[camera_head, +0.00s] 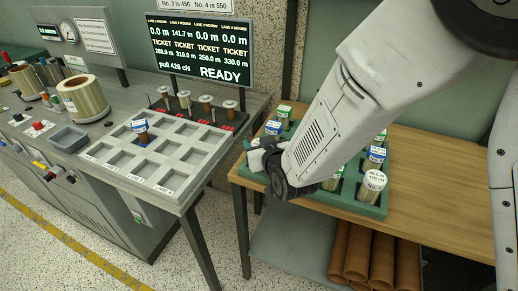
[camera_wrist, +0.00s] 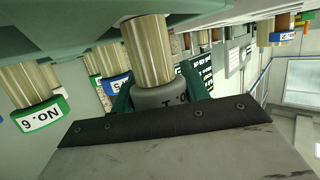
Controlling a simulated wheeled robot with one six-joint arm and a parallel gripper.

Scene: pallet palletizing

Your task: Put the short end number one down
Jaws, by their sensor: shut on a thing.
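In the wrist view my gripper (camera_wrist: 163,98) is shut on a spool with a gold wound body (camera_wrist: 147,50) and a grey end band marked with a 1. The green tray (camera_wrist: 50,33) is close to the far end of that body; I cannot tell whether the spool sits in a pocket or hangs clear. In the head view my gripper (camera_head: 263,160) is low at the left side of the green tray (camera_head: 375,211), with a pale part of the held spool showing beside it. My arm hides much of the tray.
Several spools with green, blue and white labelled ends stand in the green tray on a wooden table (camera_head: 430,190). At left, a grey lane tray (camera_head: 165,178) holds one blue-topped spool (camera_head: 141,128); its other pockets look empty. The display (camera_head: 200,50) reads READY.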

